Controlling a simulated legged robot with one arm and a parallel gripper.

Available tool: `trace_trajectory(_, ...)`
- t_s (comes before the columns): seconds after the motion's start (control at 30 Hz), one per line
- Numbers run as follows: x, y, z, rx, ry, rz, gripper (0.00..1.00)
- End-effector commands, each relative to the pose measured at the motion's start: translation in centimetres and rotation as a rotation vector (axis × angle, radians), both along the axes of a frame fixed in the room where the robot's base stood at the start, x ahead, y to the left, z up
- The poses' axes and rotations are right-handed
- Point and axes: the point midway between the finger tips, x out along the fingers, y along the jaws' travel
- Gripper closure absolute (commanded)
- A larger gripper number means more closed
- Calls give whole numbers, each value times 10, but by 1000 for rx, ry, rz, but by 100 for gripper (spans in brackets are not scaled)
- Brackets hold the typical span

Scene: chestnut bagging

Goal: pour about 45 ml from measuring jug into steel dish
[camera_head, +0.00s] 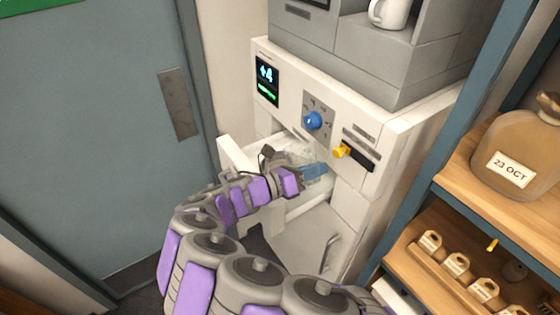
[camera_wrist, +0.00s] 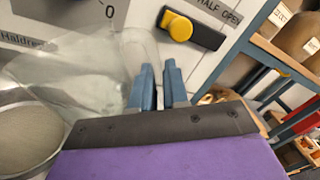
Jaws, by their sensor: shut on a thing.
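My gripper (camera_head: 312,172) is at the open drawer of the white cabinet, and its blue fingers (camera_wrist: 160,88) are shut on the clear measuring jug (camera_wrist: 85,75). In the head view the jug (camera_head: 296,152) is a faint clear shape, partly hidden by my gripper. The part of the jug between the fingers is hard to make out. The steel dish (camera_wrist: 58,130) is at the left edge of the wrist view, cut off by the frame, with a grey-beige round surface inside. The jug overlaps it in the picture. I cannot tell the liquid level or the jug's exact tilt.
The cabinet has a lit display (camera_head: 267,82), a blue knob (camera_head: 313,120) and a yellow lever (camera_head: 341,151) close above my gripper. The drawer front (camera_head: 234,163) sticks out at left. A wooden shelf (camera_head: 455,180) with a labelled bottle (camera_head: 515,165) stands at right.

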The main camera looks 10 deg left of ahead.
Motion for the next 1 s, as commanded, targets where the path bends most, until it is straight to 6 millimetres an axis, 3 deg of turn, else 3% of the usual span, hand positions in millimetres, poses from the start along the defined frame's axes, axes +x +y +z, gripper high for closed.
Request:
trace_trajectory(0.33, -1, 30, -11, -87, 86, 6, 100)
trace_trajectory(0.57, -1, 27, -10, -107, 110, 5, 100)
trace_trajectory(0.73, -1, 14, -6, -111, 124, 2, 100)
trace_trajectory(1.0, 0, 20, -9, -135, 154, 6, 100)
